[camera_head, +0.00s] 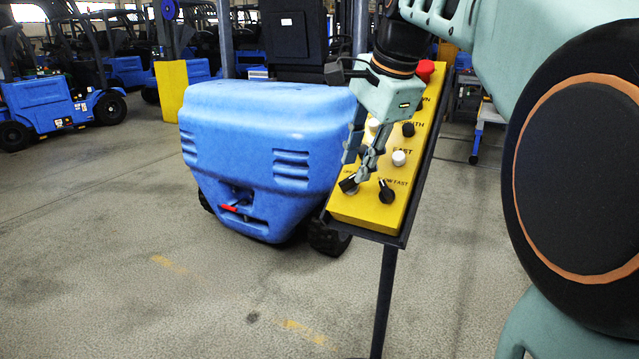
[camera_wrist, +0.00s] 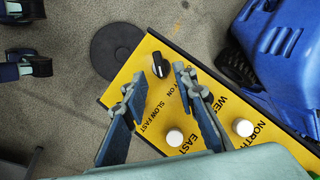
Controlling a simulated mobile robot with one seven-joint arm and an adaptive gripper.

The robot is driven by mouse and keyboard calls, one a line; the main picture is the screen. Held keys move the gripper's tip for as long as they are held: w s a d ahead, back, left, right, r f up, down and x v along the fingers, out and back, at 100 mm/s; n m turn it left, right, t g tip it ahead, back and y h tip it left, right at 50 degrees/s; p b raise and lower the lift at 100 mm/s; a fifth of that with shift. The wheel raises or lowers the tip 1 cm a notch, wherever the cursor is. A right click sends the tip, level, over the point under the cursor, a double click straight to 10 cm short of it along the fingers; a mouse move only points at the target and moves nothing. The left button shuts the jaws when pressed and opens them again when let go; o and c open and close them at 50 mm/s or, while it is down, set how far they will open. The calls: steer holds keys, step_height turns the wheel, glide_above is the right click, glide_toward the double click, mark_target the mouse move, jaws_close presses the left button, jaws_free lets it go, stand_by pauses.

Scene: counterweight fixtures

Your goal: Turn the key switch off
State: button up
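The key switch (camera_head: 348,186) is a dark knob at the lower left corner of the yellow control panel (camera_head: 354,208), beside an OFF label. In the wrist view the key switch (camera_wrist: 160,65) is black with a white mark, near the panel's edge and the word ON. Its exact setting is hard to read. My gripper (camera_head: 356,170) is open, close above the switch. In the wrist view my gripper's fingers (camera_wrist: 158,76) are spread to either side, with the switch just beyond the tips. I cannot tell whether they touch it.
A black SLOW FAST knob (camera_head: 386,192) sits right of the switch. White buttons (camera_head: 399,158) and a red button (camera_head: 426,70) lie farther up the panel. A blue counterweight (camera_head: 265,130) stands close at left. Open floor lies in front.

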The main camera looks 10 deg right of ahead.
mark_target(352, 177)
steer(key=shift+b+x, duration=0.45)
steer(key=shift+x, duration=1.85)
steer(key=shift+c, duration=0.2)
steer(key=shift+r, duration=0.1)
jaws_close()
